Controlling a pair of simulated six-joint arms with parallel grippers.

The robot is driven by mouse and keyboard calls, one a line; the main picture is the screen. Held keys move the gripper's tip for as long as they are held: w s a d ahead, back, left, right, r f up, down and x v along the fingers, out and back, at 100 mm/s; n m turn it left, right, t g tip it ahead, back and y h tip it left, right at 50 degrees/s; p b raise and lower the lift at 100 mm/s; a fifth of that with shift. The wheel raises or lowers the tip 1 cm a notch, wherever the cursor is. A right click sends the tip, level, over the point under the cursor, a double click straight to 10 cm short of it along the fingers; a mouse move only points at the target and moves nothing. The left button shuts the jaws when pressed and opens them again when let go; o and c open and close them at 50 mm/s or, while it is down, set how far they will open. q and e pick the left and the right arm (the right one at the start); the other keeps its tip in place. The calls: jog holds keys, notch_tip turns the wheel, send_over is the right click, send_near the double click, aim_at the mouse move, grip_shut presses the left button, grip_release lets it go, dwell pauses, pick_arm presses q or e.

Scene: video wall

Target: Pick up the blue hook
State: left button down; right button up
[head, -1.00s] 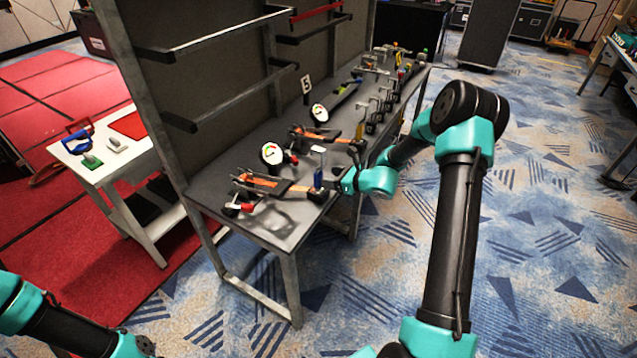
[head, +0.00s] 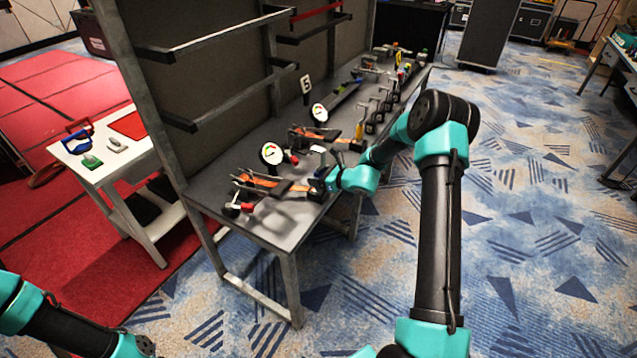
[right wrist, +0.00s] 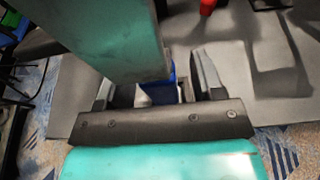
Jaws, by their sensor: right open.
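The blue hook (right wrist: 172,74) shows in the right wrist view as a small blue piece between the two open fingers of my right gripper (right wrist: 156,88). Most of it is hidden by a teal part of my own arm. I cannot tell whether the fingers touch it. In the head view my right gripper (head: 322,174) is at the near right end of the grey workbench (head: 275,225), in front of where the blue hook stands, and largely hides it. My left gripper is not in view; only part of the left arm shows at bottom left.
A dial gauge (head: 271,153), a red-tipped tool (head: 246,207) and orange-and-black clamps (head: 262,182) lie close to my right gripper. More tools line the bench behind.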

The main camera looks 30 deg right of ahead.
aim_at(318, 169)
jog(key=shift+c, duration=0.4)
jog(key=c, duration=1)
jog(key=shift+r, duration=0.9)
jog(key=shift+s+a+r, duration=0.1)
jog(key=shift+s+r, duration=0.15)
jog(key=shift+r, duration=0.7)
jog(key=s+a, duration=0.2)
jog(key=s, duration=0.2)
jog(key=s+a+r, duration=0.1)
jog(key=s+a, duration=0.2)
jog(key=s, duration=0.1)
jog(key=s+a, duration=0.3)
jog(key=s, duration=0.2)
jog(key=shift+s+a+r, duration=0.1)
jog(key=shift+r, duration=0.05)
